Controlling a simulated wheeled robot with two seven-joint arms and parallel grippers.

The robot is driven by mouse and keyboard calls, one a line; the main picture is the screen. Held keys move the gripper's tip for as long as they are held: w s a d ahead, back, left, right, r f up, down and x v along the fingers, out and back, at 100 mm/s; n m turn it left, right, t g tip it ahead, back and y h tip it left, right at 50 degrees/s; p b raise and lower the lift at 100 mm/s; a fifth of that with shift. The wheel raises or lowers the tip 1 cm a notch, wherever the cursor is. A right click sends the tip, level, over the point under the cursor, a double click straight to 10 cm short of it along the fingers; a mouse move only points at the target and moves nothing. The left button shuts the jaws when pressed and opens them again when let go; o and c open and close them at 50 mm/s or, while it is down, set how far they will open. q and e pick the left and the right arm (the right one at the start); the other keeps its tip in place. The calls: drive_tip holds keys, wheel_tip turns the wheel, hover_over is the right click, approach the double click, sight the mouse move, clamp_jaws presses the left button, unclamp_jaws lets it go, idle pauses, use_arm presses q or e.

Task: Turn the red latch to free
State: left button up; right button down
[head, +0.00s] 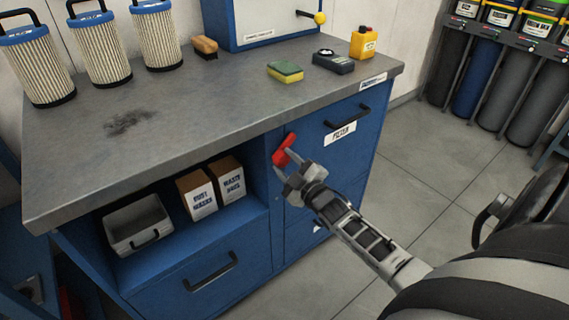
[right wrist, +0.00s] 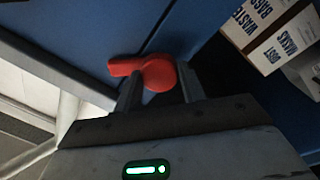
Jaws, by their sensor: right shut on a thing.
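The red latch (head: 284,149) is on the front of the blue cabinet, at the left edge of the drawer labelled FILTER. My right gripper (head: 287,163) is at the latch, its fingers on either side of it. The right wrist view shows the latch (right wrist: 152,72) with a round hub and a handle pointing left in that picture, between the fingers of my right gripper (right wrist: 160,90), which is shut on it. Part of the hub is hidden by the fingers. My left gripper is not in view.
The grey worktop (head: 215,105) overhangs the latch closely. An open shelf left of it holds two cartons (head: 197,194) and a grey bin (head: 138,223). A black drawer handle (head: 348,118) is to the right. Floor (head: 420,150) right of the cabinet is clear.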

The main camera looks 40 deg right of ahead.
drive_tip(key=n+b, duration=0.1)
drive_tip(key=n, duration=0.3)
drive_tip(key=shift+f, duration=0.15)
drive_tip(key=n, duration=0.2)
drive_tip(key=shift+n+y+b, duration=0.4)
drive_tip(key=shift+n+b, duration=0.4)
drive_tip(key=shift+n, duration=0.7)
drive_tip(key=shift+d+n, duration=0.1)
drive_tip(key=shift+n, duration=0.6)
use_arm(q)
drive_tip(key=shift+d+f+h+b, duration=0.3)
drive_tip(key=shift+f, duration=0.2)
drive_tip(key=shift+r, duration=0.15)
use_arm(e)
drive_tip(key=shift+n, duration=0.3)
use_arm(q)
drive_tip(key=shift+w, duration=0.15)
use_arm(e)
drive_tip(key=c, duration=0.8)
unclamp_jaws()
